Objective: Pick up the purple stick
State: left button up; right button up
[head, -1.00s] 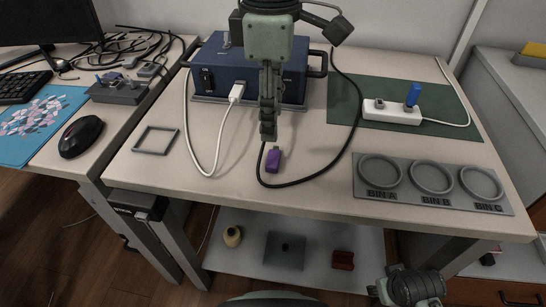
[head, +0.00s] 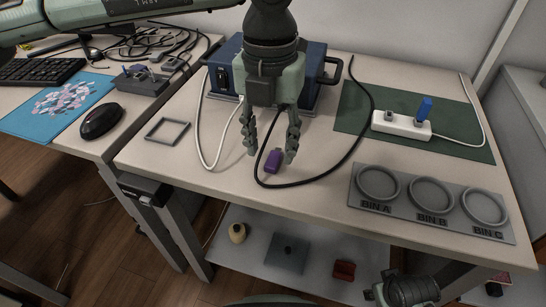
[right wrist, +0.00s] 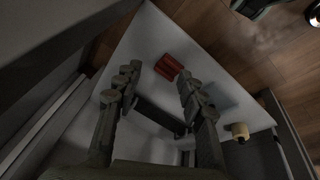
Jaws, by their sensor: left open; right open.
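The purple stick (head: 273,160) is a small block lying on the table in front of the blue box, close to the black cable. My left gripper (head: 271,155) points down over it in the head view. Its two fingers are spread, one to the left of the stick and one to the right. I cannot tell from this view how far above the table the fingertips are. My right gripper (right wrist: 155,88) is open and empty, low by the shelf under the table in the right wrist view. Its wrist shows at the bottom right of the head view.
Behind the left gripper stands the blue box (head: 318,88). The black cable (head: 335,160) loops around the stick. A white power strip (head: 401,125) with a blue stick (head: 424,107) lies on the green mat (head: 465,148). The bin plate (head: 405,208) is front right; a grey square frame (head: 167,131) is left.

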aim_at(271, 164)
pick_arm(q)
notch_tip(271, 164, down, 3)
jog(key=shift+s+f, duration=0.1)
pick_arm(e)
jog(key=shift+s+f, duration=0.1)
jog(key=shift+f, duration=0.6)
pick_arm(q)
jog(key=shift+c, duration=0.2)
grip_shut()
jog(key=shift+r, duration=0.2)
jog(key=shift+r, duration=0.3)
jog(key=r, duration=0.3)
jog(key=shift+a+r+b, duration=0.25)
jog(key=shift+a+b, duration=0.05)
jog(key=shift+a, duration=0.05)
jog(key=s+a+r+b, duration=0.1)
jog(key=s+a+r, duration=0.1)
jog(key=a+r, duration=0.4)
jog(key=a, duration=0.4)
jog(key=shift+s+a+r, duration=0.3)
jog(key=shift+a, duration=0.05)
pick_arm(e)
notch_tip(271, 164, up, 5)
jog(key=shift+d+f, duration=0.1)
jog(key=shift+d, duration=0.05)
